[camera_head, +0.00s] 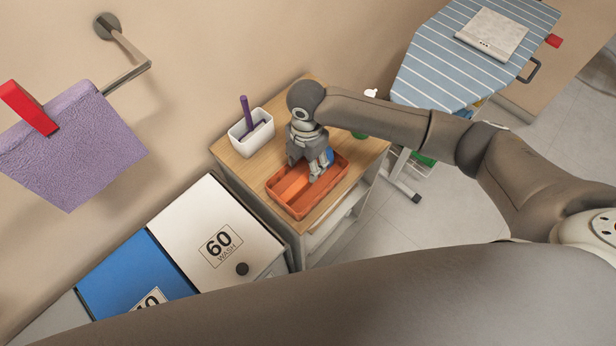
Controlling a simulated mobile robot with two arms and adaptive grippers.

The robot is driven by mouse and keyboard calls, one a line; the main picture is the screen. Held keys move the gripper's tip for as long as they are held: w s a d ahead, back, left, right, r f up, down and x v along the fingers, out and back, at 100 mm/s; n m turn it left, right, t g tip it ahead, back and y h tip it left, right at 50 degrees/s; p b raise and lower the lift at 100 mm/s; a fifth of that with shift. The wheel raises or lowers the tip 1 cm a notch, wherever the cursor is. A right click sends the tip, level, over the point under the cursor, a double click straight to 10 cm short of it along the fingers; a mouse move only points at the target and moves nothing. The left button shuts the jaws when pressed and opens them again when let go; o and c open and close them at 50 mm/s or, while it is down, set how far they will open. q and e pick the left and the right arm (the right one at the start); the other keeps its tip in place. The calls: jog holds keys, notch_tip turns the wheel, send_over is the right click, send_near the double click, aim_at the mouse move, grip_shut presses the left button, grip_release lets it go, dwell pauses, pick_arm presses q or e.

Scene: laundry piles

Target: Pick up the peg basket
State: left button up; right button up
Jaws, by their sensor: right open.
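The peg basket appears to be the orange rectangular basket (283,203), standing on a small wooden-topped cabinet (236,165). Its inside is partly hidden by my right gripper. My right gripper (319,172) points down over the basket's far right part, its fingertips at or just inside the rim. I cannot tell whether they touch it. The gripper is open. A small blue thing (330,156) shows beside the fingers; I cannot tell what it is. My left gripper is out of view.
A white pot (262,136) with purple-handled tools stands behind the basket, at left. Something green (360,135) is partly hidden by my right arm. White and blue laundry bins (190,225) stand front left. A striped ironing board (430,62) is at back right.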

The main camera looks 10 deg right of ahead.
jog(key=shift+f, duration=0.65)
jog(key=shift+s+f+p, duration=0.1)
jog(key=shift+f+p, duration=0.3)
notch_tip(320, 180, down, 3)
jog(key=shift+s+f+p, duration=0.15)
jog(key=shift+f+p, duration=0.05)
jog(key=shift+p, duration=0.35)
jog(key=shift+f, duration=0.5)
grip_shut()
